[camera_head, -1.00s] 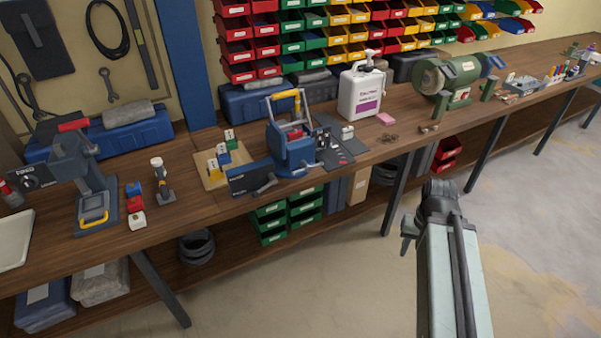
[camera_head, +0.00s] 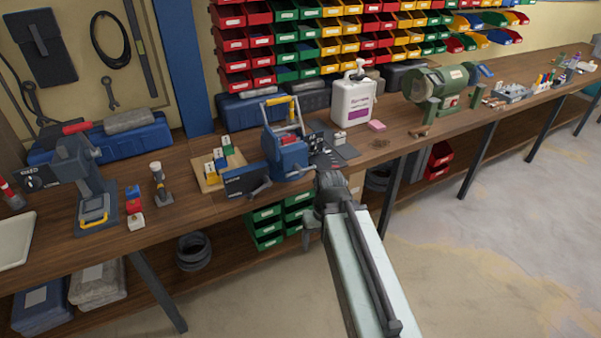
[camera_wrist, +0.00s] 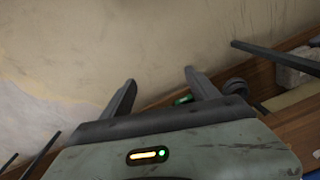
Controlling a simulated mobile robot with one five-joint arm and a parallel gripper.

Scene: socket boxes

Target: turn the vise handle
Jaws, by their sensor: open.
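A blue vise (camera_head: 290,158) stands on the front part of the wooden bench in the head view, with a wide dark front plate (camera_head: 240,182) facing out. Its grey handle (camera_head: 261,188) sticks out at the front, over the bench edge. My gripper (camera_head: 311,232) hangs in front of the bench, to the right of the handle and lower in the picture, clear of it. My wrist hides part of it there. In the wrist view my gripper (camera_wrist: 159,74) has its two dark fingers spread, with nothing between them. I cannot make out the handle in the wrist view.
A board with small coloured blocks (camera_head: 219,160) is left of the vise. A dark mat (camera_head: 346,150) with small parts lies right of it. Green bins (camera_head: 266,227) sit under the bench, and a bench leg (camera_head: 477,160) stands further right. Floor in front is open.

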